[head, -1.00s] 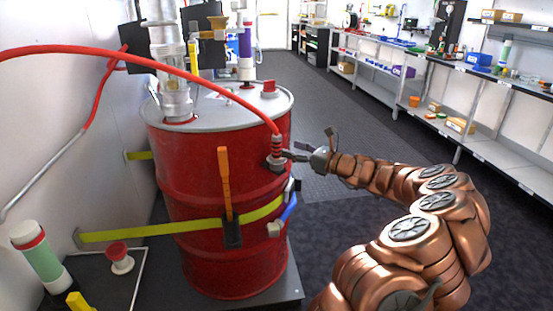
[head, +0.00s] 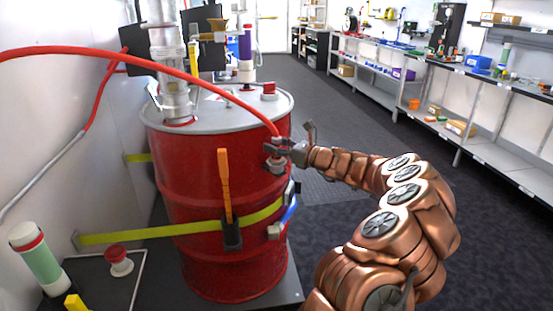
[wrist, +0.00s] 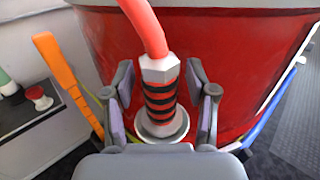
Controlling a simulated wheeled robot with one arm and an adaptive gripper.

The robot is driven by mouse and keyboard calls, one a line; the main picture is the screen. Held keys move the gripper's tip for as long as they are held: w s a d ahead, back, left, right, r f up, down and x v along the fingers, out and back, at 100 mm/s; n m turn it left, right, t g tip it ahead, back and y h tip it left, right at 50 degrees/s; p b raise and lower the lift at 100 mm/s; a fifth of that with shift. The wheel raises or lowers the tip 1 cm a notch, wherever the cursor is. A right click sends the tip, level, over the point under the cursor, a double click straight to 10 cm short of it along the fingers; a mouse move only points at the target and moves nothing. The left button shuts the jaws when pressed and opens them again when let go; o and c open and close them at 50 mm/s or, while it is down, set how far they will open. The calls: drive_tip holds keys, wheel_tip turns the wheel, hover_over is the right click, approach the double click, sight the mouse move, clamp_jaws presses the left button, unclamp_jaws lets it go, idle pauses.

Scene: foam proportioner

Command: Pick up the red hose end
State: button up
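The red hose (head: 190,69) arches over the drum from the left. Its end (wrist: 160,98) has a pale hex collar and a red-and-black banded grip, and points down into a round metal fitting (wrist: 163,128) in front of the red drum. My gripper (wrist: 160,76) is open, with one finger on each side of the hose end. A gap shows between each finger and the banded grip. In the head view my gripper (head: 278,148) is at the hose end from the right and hides part of it.
The red drum (head: 215,255) stands close behind the hose end. An orange-handled tool (head: 226,180) and a yellow strap (head: 150,234) are on its front. A blue-handled part (head: 289,209) is just below my gripper. Open floor (head: 340,235) lies to the right.

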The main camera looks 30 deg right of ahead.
clamp_jaws()
drive_tip(key=shift+r, duration=0.15)
idle(0.4)
